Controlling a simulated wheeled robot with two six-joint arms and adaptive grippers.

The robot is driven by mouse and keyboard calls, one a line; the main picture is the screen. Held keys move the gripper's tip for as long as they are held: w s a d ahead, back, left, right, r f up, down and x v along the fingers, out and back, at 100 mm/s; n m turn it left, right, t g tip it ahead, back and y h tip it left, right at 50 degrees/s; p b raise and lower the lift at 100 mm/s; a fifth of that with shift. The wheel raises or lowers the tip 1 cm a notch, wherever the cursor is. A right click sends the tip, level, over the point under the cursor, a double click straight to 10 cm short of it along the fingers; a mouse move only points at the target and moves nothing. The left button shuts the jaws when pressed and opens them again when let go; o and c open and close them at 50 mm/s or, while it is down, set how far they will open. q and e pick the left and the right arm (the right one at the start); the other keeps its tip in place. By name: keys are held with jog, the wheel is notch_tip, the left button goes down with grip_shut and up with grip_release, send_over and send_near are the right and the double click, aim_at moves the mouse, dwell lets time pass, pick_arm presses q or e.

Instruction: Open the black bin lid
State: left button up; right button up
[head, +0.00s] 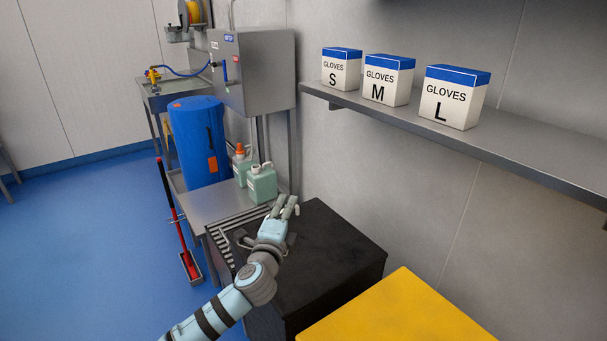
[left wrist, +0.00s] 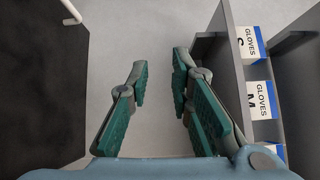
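The black bin (head: 325,255) stands against the wall, and its flat lid looks closed. My left gripper (head: 285,207) is over the lid's far left part in the head view, pointing away from me. Whether it touches the lid is unclear. In the left wrist view its two green-padded fingers (left wrist: 160,90) are spread apart with nothing between them. A dark flat surface, apparently the black lid (left wrist: 40,90), fills the left of that view, beside the fingers. My forearm and gripper hide part of the lid. My right gripper is not in view.
A yellow lid (head: 400,310) adjoins the black bin on the near side. A steel shelf (head: 480,140) with glove boxes (head: 388,80) runs above. A steel table (head: 215,203) with green bottles (head: 262,184) is behind. Blue floor (head: 90,240) lies open at left.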

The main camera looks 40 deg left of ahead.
pick_arm(q)
jog(key=b+x, duration=0.1)
jog(key=x, duration=1.2)
jog(key=shift+a+r+b, duration=0.35)
jog(key=shift+a, duration=0.1)
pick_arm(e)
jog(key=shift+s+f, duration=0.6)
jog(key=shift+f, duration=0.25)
pick_arm(q)
grip_shut()
jog(key=shift+c, duration=2.2)
grip_release()
jog(key=o, duration=0.4)
jog(key=shift+o, duration=0.2)
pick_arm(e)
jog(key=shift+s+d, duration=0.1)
